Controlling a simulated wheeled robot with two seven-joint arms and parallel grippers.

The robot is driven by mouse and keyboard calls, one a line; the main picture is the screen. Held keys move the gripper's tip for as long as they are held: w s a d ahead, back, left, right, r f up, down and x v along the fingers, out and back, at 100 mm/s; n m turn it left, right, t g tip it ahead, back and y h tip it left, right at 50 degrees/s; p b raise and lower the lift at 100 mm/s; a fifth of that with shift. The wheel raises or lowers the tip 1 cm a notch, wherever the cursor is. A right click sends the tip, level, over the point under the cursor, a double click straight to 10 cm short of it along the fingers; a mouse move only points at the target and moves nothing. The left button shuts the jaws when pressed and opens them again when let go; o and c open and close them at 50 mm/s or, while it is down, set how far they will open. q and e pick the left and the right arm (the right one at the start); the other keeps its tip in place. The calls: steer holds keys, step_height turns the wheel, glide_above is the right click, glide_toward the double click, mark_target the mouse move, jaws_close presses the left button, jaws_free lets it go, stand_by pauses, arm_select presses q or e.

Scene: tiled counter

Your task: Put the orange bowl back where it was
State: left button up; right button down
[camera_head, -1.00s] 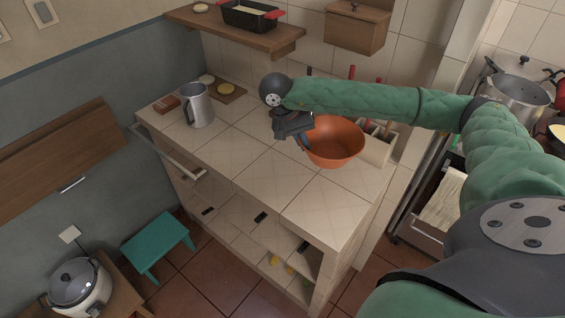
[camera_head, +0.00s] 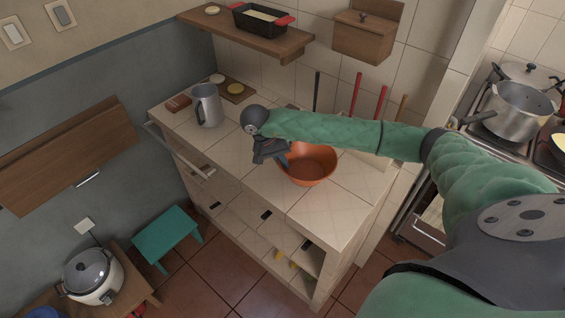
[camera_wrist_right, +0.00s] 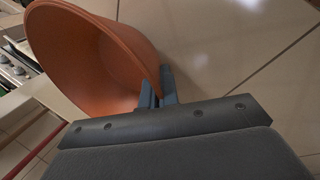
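The orange bowl (camera_head: 308,168) is over the front middle of the tiled counter (camera_head: 325,216). My right gripper (camera_head: 283,160) is at the bowl's left rim. In the right wrist view the bowl (camera_wrist_right: 90,60) fills the upper left, and its rim passes between the two fingers (camera_wrist_right: 158,92), which are closed on it. I cannot tell whether the bowl's base touches the counter. My green right arm hides part of the counter behind the bowl. My left gripper is not in view.
Several upright utensil handles (camera_head: 355,94) rise behind my arm. A wooden shelf (camera_head: 245,35) with a black loaf pan hangs above. The counter between mug and bowl is clear.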

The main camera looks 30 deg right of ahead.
steer(key=shift+f, duration=0.7)
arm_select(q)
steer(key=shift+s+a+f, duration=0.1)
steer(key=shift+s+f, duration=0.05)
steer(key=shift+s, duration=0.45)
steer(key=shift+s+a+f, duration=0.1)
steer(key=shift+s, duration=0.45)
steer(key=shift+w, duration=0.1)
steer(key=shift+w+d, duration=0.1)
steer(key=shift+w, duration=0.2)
arm_select(e)
steer(key=shift+f, duration=0.15)
steer(key=c, duration=1.7)
jaws_free()
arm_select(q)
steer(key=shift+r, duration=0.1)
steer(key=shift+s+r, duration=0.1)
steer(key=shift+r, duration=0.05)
arm_select(e)
steer(key=shift+r, duration=0.2)
